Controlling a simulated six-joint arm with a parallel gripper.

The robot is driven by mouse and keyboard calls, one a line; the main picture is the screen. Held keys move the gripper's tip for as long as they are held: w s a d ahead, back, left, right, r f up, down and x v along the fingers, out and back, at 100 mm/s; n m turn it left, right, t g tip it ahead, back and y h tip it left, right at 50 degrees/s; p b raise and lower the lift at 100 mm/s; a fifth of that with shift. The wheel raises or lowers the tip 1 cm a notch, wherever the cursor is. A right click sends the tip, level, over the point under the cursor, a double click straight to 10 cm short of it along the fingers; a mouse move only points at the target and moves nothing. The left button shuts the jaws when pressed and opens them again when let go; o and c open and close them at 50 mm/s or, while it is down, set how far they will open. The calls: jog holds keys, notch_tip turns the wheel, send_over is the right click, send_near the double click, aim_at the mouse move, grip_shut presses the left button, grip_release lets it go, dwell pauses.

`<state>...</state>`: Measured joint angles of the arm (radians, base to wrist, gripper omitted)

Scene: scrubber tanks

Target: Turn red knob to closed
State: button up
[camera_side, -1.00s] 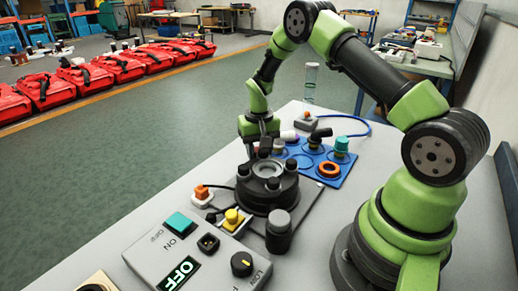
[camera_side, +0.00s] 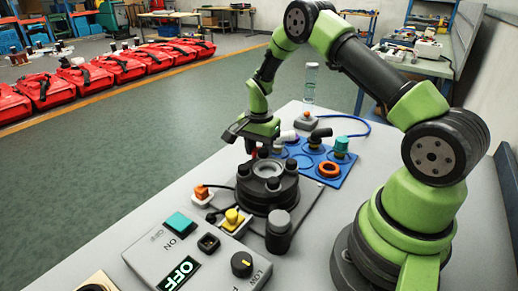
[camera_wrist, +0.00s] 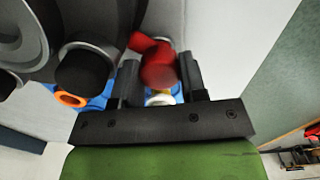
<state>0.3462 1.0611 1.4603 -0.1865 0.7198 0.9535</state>
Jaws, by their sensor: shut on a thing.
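The red knob (camera_wrist: 157,64) shows in the wrist view between the two dark fingers of my gripper (camera_wrist: 160,78), which are shut on it. A red arm of the knob sticks out toward the upper left. In the side view only a small bit of red (camera_side: 254,153) shows beneath my gripper (camera_side: 253,147), at the far side of the black round tank (camera_side: 268,193). The fingers hide most of the knob there. I cannot read any open or closed mark.
A blue board (camera_side: 345,151) with an orange ring (camera_side: 329,169) and several fittings lies behind the tank. A grey control box (camera_side: 215,259) with a teal button stands in front. A dark cylinder (camera_side: 279,232) stands close to the tank.

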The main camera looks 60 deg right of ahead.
jog(key=shift+m, duration=0.6)
jog(key=o, duration=0.9)
jog(key=shift+s, duration=0.1)
